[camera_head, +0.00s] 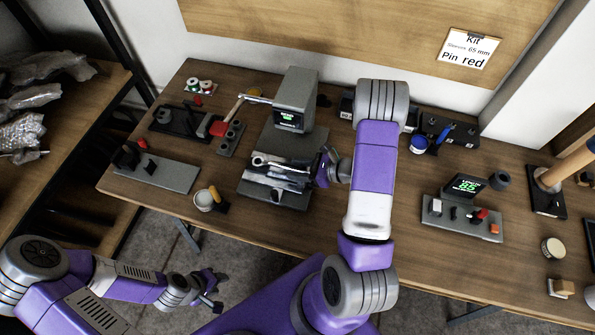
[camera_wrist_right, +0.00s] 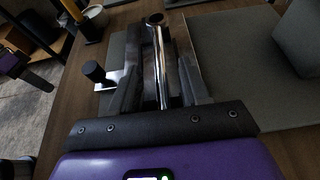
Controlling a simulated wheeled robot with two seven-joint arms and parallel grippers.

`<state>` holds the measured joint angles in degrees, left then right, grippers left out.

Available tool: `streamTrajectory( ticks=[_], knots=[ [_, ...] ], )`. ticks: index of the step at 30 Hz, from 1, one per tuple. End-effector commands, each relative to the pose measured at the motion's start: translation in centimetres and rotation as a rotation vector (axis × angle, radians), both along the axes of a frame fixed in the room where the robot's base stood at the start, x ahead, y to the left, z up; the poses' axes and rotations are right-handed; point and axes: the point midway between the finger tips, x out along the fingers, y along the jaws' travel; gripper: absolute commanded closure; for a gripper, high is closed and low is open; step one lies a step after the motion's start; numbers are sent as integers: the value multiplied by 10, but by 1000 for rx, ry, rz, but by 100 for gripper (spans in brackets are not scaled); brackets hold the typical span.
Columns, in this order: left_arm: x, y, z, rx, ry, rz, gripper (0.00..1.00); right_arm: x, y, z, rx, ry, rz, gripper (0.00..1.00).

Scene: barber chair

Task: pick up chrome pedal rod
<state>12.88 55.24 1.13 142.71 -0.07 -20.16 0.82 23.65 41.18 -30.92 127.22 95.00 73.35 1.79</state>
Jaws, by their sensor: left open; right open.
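The chrome pedal rod (camera_wrist_right: 161,62) shows in the right wrist view as a shiny tube with a ring-like end, lying lengthwise between my right gripper's fingers. My right gripper (camera_wrist_right: 155,45) is open, its dark fingers on either side of the rod; whether they touch it I cannot tell. In the head view my right gripper (camera_head: 326,168) is at the right side of a dark grey stand holding chrome parts (camera_head: 277,172); which of these is the rod is unclear there. My left gripper (camera_head: 208,292) is open and empty, low in front of the table.
A grey machine with a green display (camera_head: 291,117) stands behind the chrome parts. A grey tray with a display (camera_head: 464,218) is to the right. The table front between them looks mostly clear.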

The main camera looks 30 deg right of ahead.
Motion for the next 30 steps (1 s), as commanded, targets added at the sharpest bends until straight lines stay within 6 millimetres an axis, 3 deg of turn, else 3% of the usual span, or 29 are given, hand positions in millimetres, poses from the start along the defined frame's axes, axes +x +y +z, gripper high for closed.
streamTrajectory(
  ticks=[7,16,30],
  knots=[
    [0,0,0,0,0,0,57,1,1,-1,-1,-1,0,56],
    [0,0,0,0,0,0,57,1,1,0,-1,-1,-1,100],
    [0,0,2,0,0,0,57,2,0,9,0,-5,-1,100]
  ],
)
